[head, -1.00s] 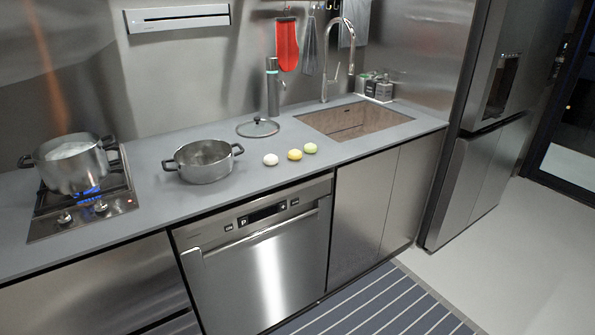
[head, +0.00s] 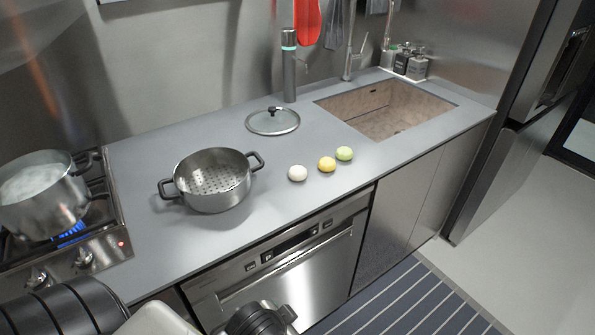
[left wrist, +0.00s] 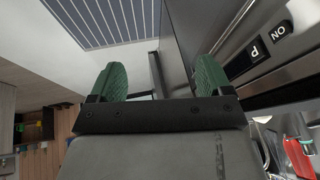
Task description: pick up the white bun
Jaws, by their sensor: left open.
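The white bun (head: 297,173) lies on the grey counter (head: 225,262) in the head view, at the left end of a short row with a yellow bun (head: 326,164) and a green bun (head: 344,153). In the left wrist view my left gripper (left wrist: 158,85) shows two green fingers spread apart with nothing between them. It faces the dishwasher front and the floor, away from the buns. In the head view, dark parts of my arm show at the bottom edge, below the counter front. My right gripper is not in view.
A steamer pot with holes (head: 212,180) stands left of the buns. A steaming pot (head: 42,190) sits on a lit burner at far left. A glass lid (head: 272,121) lies behind the buns, and the sink (head: 385,108) is right of it. The counter in front of the buns is clear.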

